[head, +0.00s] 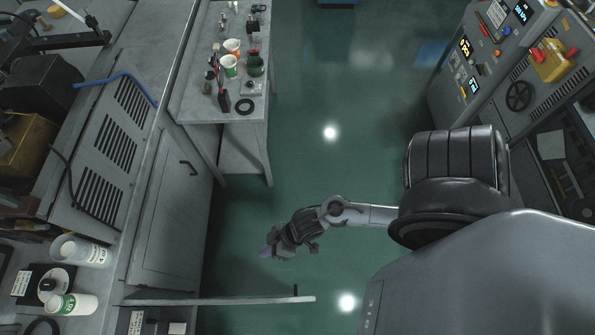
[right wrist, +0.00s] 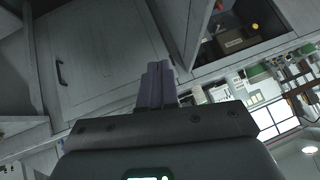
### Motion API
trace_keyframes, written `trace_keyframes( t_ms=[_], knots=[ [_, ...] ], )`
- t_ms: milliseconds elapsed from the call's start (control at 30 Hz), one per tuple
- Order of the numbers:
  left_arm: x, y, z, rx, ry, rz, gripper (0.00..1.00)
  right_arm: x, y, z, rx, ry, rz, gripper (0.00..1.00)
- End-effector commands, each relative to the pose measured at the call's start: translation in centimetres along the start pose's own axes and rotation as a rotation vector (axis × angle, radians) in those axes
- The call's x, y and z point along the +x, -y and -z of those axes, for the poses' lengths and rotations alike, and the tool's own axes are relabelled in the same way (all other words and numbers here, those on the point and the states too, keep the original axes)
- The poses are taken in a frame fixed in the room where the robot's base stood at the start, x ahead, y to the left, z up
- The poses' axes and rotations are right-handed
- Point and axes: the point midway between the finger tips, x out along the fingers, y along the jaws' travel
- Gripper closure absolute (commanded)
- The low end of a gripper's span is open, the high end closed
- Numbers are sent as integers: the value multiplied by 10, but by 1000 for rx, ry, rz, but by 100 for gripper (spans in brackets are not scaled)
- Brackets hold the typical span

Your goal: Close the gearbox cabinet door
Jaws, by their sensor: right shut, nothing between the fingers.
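The open grey cabinet door (head: 220,300) shows nearly edge-on in the head view, standing straight out from the cabinet front at the bottom. A small dark handle (head: 295,290) is near its free end. My right gripper (head: 266,252) is beside the door, apart from it, on the side of the shut neighbouring door. In the right wrist view its fingers (right wrist: 157,85) are shut and empty. There the open door (right wrist: 186,28) rises behind the fingertips, with the open compartment to its right. My left gripper is not in view.
A shut cabinet door (head: 172,225) with a handle adjoins the open one. A box (right wrist: 233,40) sits inside the compartment. A bench (head: 190,100) with cups and small items stands at the back. Control panels (head: 490,60) stand at right.

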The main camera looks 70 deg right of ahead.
Motion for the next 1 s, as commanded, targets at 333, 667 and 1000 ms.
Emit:
trace_keyframes(
  t_ms=[333, 667, 1000],
  knots=[
    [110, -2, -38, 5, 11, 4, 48, 74, -62, -234, 107, 190, 180, 100],
    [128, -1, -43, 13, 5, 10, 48, 86, -76, -260, 104, 215, 163, 100],
    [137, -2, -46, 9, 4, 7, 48, 134, -67, -269, 104, 214, 164, 100]
  ],
)
